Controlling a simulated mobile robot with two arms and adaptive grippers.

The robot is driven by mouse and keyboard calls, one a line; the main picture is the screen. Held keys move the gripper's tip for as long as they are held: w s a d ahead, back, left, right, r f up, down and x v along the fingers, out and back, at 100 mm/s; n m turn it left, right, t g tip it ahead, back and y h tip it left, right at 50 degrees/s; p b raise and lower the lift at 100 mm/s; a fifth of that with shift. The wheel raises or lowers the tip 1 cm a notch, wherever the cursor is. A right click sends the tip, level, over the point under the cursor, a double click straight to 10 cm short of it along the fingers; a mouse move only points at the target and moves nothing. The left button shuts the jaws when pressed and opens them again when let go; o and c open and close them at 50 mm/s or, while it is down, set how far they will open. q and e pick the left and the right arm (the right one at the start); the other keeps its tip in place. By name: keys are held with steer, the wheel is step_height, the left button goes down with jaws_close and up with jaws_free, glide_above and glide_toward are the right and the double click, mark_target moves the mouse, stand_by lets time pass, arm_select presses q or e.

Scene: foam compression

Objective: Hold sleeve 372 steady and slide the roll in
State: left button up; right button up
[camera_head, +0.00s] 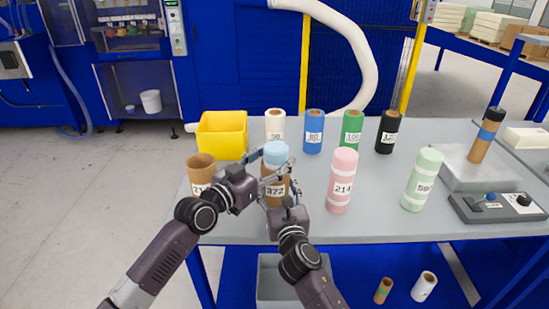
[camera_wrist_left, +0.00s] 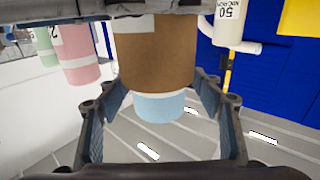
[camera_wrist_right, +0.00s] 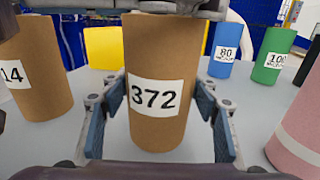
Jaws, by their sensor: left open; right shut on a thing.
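Sleeve 372 (camera_head: 275,190) is an upright brown tube on the table, its label facing the right wrist camera (camera_wrist_right: 160,130). A light blue roll (camera_head: 275,153) stands in its top, with only its upper end showing; the rest is hidden in the sleeve. That end also shows in the left wrist view (camera_wrist_left: 158,108). My right gripper (camera_wrist_right: 158,115) is shut on sleeve 372, with a finger at each side. My left gripper (camera_head: 268,166) is open at the sleeve's top, its fingers spread on either side of the blue end.
A brown sleeve (camera_head: 201,163) stands left, pink roll 214 (camera_head: 342,172) and a pale green roll (camera_head: 422,172) right. Behind are a yellow bin (camera_head: 222,145) and several small rolls (camera_head: 314,122). A control box (camera_head: 495,208) sits at the right edge.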

arm_select(q)
steer(key=shift+s+f, duration=0.2)
steer(key=shift+f, duration=0.45)
arm_select(e)
steer(key=shift+r, duration=0.1)
arm_select(q)
steer(key=shift+s+a+r, duration=0.1)
steer(key=shift+a, duration=0.05)
arm_select(e)
steer(key=shift+w, duration=0.1)
arm_select(q)
steer(key=shift+s+a+r, duration=0.3)
steer(key=shift+a+r, duration=0.05)
arm_select(e)
steer(key=shift+a, duration=0.1)
arm_select(q)
steer(key=shift+s+a+r, duration=0.7)
steer(key=shift+s+a, duration=0.15)
steer(key=shift+s, duration=0.2)
steer(key=shift+s+a+r, duration=0.7)
steer(key=shift+s+a, duration=0.15)
steer(key=shift+s, duration=0.2)
arm_select(e)
steer(key=shift+f, duration=0.2)
steer(key=o, duration=1.3)
